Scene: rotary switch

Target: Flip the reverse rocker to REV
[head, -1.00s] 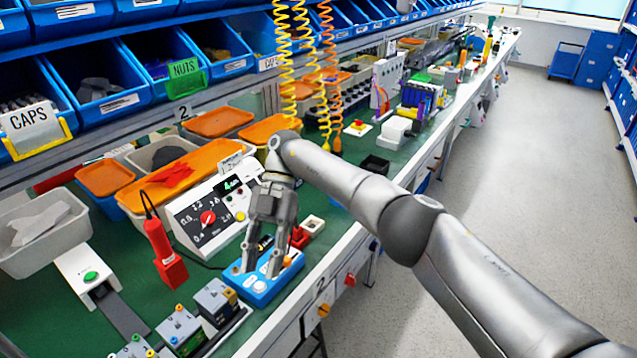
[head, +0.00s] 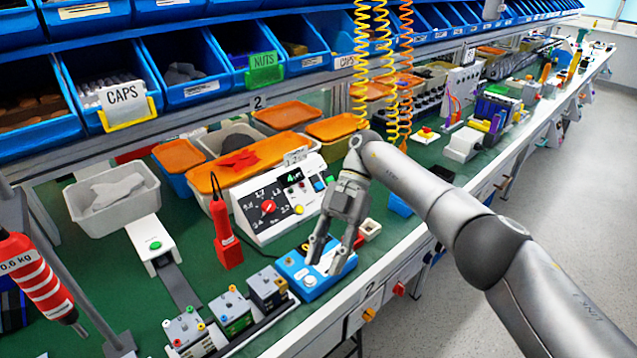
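A blue control box (head: 288,268) with pale round and rocker-like parts on top sits near the front edge of the green bench. My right gripper (head: 324,267) reaches down over this box, its two fingers apart with nothing seen between them. The fingertips are at or just above the box top; I cannot tell if they touch. The fingers cover part of the box top, so I cannot make out the reverse rocker, its REV marking or its position. My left gripper is not in view.
Behind the box stands a white panel (head: 250,219) with a red knob. A red handheld device (head: 228,248) stands to its left. Several small terminal blocks (head: 233,312) sit in front left. A red-and-white 0.6 kg cylinder (head: 38,283) is at far left. Coiled hoses (head: 362,60) hang behind.

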